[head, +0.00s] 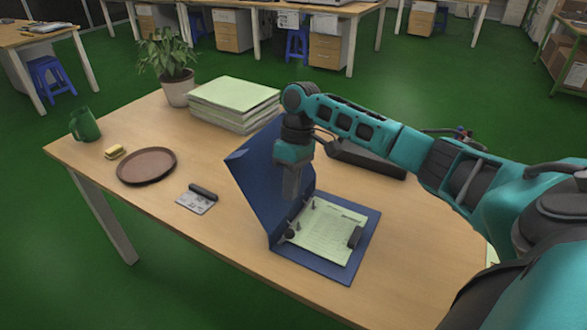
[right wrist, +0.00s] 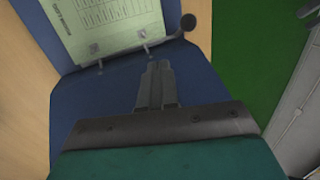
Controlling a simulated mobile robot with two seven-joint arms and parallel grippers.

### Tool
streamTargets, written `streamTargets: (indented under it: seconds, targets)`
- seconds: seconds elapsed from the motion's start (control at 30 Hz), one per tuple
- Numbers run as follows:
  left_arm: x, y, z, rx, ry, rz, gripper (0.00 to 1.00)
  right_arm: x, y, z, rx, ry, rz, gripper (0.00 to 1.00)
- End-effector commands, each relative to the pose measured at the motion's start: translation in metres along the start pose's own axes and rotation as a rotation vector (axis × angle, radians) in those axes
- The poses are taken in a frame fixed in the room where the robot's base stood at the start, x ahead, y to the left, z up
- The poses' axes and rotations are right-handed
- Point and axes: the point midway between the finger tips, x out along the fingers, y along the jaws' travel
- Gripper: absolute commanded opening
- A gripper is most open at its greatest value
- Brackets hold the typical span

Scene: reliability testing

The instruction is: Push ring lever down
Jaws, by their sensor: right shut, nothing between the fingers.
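A blue ring binder (head: 335,272) lies open on the wooden table, its left cover raised at a slant. Printed paper (head: 330,233) lies inside it and also shows in the right wrist view (right wrist: 105,25). Small metal ring posts (right wrist: 146,48) stand at the paper's edge. The ring lever, a dark rod with a round knob (right wrist: 188,22), sits beside them; its knob shows in the head view (head: 290,234). My right gripper (head: 290,197) is shut and empty above the binder's spine side. In the right wrist view its fingertips (right wrist: 158,66) appear below the lever, apart from it.
A dark clip (head: 355,238) lies at the paper's right edge. A paper stack (head: 235,105), potted plant (head: 172,70), brown plate (head: 146,166), green mug (head: 85,125), yellow block (head: 115,152) and card with a dark bar (head: 197,201) stand left. A black tray (head: 365,160) lies behind my arm.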

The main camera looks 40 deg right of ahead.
Motion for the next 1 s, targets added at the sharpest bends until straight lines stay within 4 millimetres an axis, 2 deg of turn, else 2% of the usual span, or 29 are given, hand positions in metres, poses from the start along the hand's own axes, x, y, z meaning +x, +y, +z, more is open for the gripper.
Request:
streamTargets:
  seconds: [0.03, 0.1, 0.3, 0.53, 1.0]
  targets:
    - [0.002, 0.0, 0.002, 0.0, 0.001, 0.0, 0.79, 0.014, 0.0, 0.0, 0.0, -0.002, -0.001, 0.0]
    - [0.003, 0.0, 0.001, 0.0, 0.003, 0.0, 0.79, 0.027, -0.001, 0.001, 0.0, -0.002, 0.0, 0.0]
    - [0.003, -0.001, -0.006, 0.002, 0.011, -0.001, 0.79, 0.036, -0.019, 0.014, -0.002, -0.001, 0.001, 0.0]
    - [0.002, -0.001, -0.006, 0.002, 0.012, -0.001, 0.79, 0.042, -0.028, 0.019, 0.0, 0.0, 0.001, 0.0]
    - [0.001, -0.001, -0.003, 0.001, 0.007, -0.001, 0.79, 0.042, -0.027, 0.018, -0.004, 0.015, 0.001, 0.0]
